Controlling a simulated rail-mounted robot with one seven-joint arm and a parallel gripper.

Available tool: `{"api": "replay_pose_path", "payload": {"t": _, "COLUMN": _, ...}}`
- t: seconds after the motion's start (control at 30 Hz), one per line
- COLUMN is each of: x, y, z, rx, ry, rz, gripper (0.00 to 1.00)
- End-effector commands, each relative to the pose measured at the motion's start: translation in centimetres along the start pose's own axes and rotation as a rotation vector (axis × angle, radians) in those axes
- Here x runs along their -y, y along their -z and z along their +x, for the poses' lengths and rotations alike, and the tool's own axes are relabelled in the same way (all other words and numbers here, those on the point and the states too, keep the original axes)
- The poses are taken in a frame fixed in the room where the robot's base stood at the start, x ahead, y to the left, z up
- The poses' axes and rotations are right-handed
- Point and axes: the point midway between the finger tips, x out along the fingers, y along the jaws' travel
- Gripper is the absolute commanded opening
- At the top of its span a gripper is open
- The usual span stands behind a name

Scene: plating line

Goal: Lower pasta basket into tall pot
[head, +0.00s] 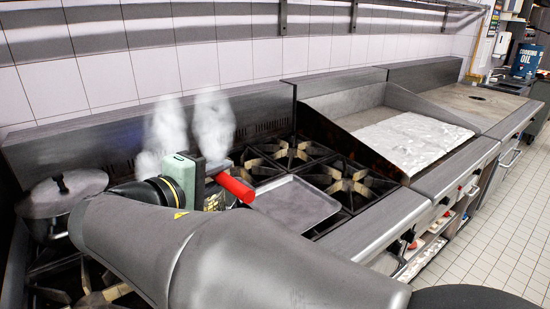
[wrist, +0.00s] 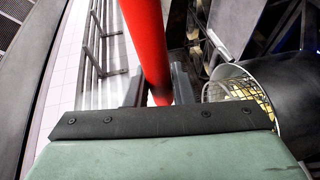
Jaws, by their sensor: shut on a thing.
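My gripper (head: 192,172) is shut on a red handle (head: 236,187), which stands between the fingers in the wrist view (wrist: 147,45). I take it for the pasta basket's handle; where it joins the basket is not visible. In the wrist view, a yellow mesh-like patch (wrist: 243,88), likely the basket or its pasta, shows inside the round mouth of a dark grey cylinder (wrist: 290,85), likely the tall pot. I cannot tell how deep the mesh sits. In the head view my arm and gripper hide most of the pot and basket, and white steam rises behind them.
A lidded pot (head: 62,195) stands on the stove at the left. A flat metal tray (head: 296,202) lies right of my gripper. Bare burners (head: 347,183) and a griddle (head: 412,138) lie further right. A backsplash (head: 90,138) runs behind.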

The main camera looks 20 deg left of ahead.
Motion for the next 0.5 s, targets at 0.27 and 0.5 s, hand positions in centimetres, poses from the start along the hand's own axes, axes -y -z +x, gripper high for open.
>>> {"api": "replay_pose_path", "payload": {"t": 0.27, "x": 2.6, "y": -0.1, "z": 0.5, "rx": 0.000, "ry": -0.002, "rz": 0.003, "gripper": 0.00}}
{"api": "replay_pose_path", "payload": {"t": 0.5, "x": 4.6, "y": -0.2, "z": 0.9, "rx": 0.000, "ry": -0.002, "rz": 0.003, "gripper": 0.00}}
